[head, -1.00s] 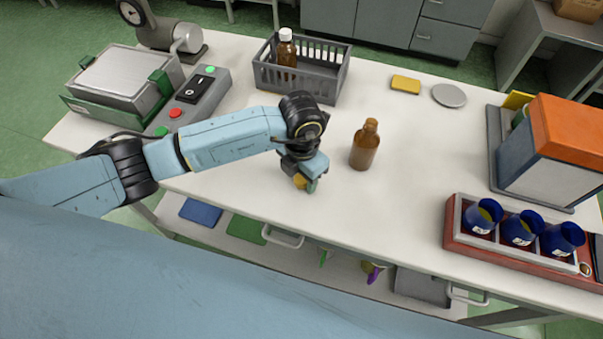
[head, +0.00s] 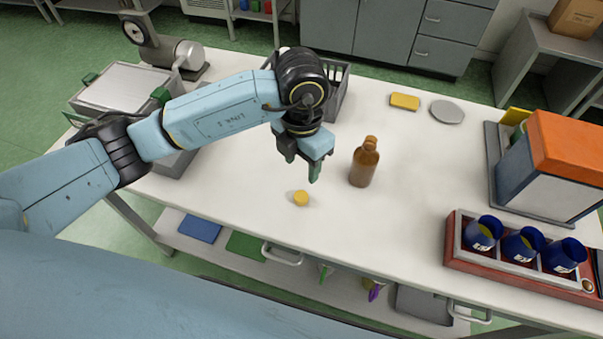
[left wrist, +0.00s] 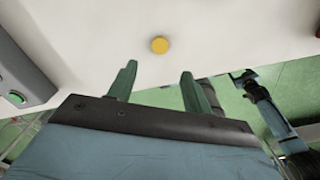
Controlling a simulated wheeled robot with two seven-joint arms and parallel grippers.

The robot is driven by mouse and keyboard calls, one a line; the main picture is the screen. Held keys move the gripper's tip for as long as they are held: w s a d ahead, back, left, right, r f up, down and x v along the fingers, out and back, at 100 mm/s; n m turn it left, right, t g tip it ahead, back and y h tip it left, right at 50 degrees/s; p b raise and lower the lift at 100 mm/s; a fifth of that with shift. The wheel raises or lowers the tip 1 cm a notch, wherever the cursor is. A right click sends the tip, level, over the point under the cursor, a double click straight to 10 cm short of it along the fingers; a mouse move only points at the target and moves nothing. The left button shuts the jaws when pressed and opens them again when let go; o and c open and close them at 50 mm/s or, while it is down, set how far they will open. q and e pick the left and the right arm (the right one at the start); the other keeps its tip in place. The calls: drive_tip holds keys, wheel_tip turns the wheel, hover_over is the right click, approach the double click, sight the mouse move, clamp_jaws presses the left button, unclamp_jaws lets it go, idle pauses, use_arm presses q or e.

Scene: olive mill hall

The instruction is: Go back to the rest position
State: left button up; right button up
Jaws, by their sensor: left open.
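My left gripper (head: 302,172) is raised above the white table (head: 420,170), left of a brown bottle (head: 364,162). Its jaws are open and empty; its two green fingers (left wrist: 158,85) also show apart in the left wrist view. A small round yellow cap (head: 301,198) lies on the table below the gripper, apart from it. The cap also shows in the left wrist view (left wrist: 160,45), beyond the fingertips. The brown bottle stands upright, with no white cap on it.
A grey crate (head: 338,92) is partly hidden behind my left arm. A scale-like device (head: 125,88) stands at the left. A red rack (head: 455,238) with blue cups and an orange-topped box (head: 565,145) stand at the right. A yellow sponge (head: 405,101) and grey disc (head: 447,111) lie farther back.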

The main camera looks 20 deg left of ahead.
use_arm(q)
drive_tip(key=shift+r, duration=0.5)
